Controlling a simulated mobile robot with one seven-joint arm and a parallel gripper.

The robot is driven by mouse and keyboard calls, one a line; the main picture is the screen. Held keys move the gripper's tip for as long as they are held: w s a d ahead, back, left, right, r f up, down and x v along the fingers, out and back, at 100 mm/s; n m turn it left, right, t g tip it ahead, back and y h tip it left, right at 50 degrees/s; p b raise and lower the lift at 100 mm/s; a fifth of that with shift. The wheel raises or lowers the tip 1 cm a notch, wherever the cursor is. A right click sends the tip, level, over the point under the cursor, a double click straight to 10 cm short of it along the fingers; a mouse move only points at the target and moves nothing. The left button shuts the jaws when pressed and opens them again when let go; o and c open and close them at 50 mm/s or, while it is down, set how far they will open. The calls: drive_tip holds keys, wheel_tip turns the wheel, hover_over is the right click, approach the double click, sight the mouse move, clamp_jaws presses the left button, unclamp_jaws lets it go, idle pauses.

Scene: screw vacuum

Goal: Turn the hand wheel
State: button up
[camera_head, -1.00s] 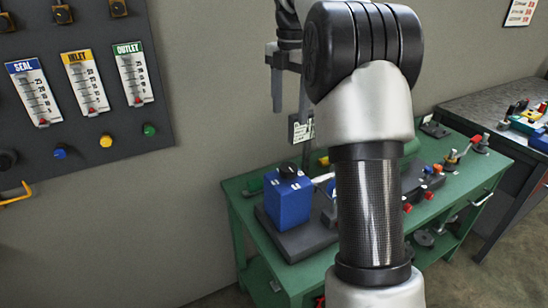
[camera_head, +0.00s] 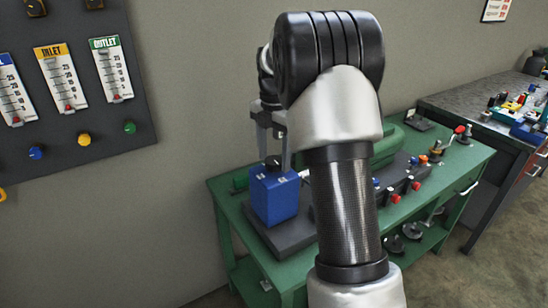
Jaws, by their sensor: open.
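A blue box (camera_head: 274,197) stands on a dark base plate at the left end of the green table. A black knob or small wheel (camera_head: 272,161) sits on top of it; it looks like the hand wheel, though I cannot be certain. My gripper (camera_head: 275,163) points down over the box from above. Its two grey fingers are apart, one to the left and one to the right of the black knob, with no clear contact visible. My arm hides part of the machine behind the box.
The green table (camera_head: 231,208) carries a green machine body (camera_head: 388,146), small red and blue knobs, and a red-handled valve (camera_head: 460,130). A gauge panel (camera_head: 70,90) hangs on the wall at left. A dark workbench (camera_head: 475,100) with tools stands at right.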

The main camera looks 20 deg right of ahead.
drive_tip(key=shift+f, duration=0.15)
drive_tip(key=c, duration=1.1)
drive_tip(key=shift+m+p, duration=0.3)
drive_tip(key=shift+m, duration=0.1)
drive_tip(key=m+p, duration=0.2)
drive_tip(key=shift+m, duration=0.4)
drive_tip(key=m+p, duration=0.2)
drive_tip(key=m, duration=0.3)
drive_tip(key=m+p, duration=0.1)
drive_tip(key=m, duration=0.4)
drive_tip(key=shift+p, duration=0.3)
drive_tip(key=m+p, duration=0.1)
drive_tip(key=m, duration=0.3)
